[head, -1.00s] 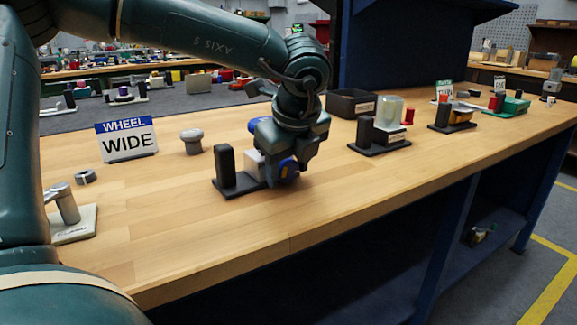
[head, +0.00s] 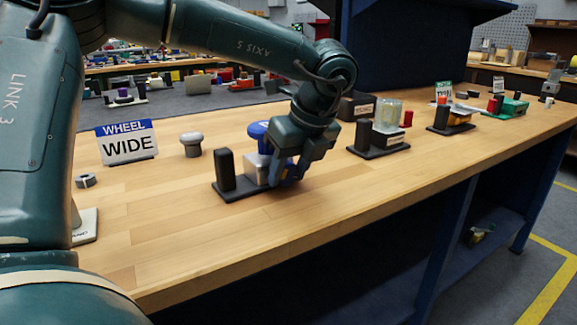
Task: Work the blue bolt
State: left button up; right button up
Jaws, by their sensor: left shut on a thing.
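A black fixture (head: 237,190) with an upright black post (head: 225,168) and a silver block (head: 256,167) stands near the front of the bench. A round blue knob (head: 259,131) shows above and behind the block. My left gripper (head: 291,180) points down at the fixture's right side. It is shut on a blue part, which I take for the blue bolt (head: 288,170); the fingers hide most of it. I cannot tell how the bolt sits in the block. My right gripper is not in view.
A "WHEEL WIDE" sign (head: 127,142), a grey knob (head: 190,144) and a nut (head: 85,181) stand to the left. A fixture with a clear cup (head: 388,114) and a dark bin (head: 356,106) stand to the right. The front of the bench is clear.

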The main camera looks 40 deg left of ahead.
pick_arm(q)
jog(key=o, duration=0.7)
jog(key=shift+r, duration=0.1)
jog(key=p+v, duration=0.3)
jog(key=v, duration=1)
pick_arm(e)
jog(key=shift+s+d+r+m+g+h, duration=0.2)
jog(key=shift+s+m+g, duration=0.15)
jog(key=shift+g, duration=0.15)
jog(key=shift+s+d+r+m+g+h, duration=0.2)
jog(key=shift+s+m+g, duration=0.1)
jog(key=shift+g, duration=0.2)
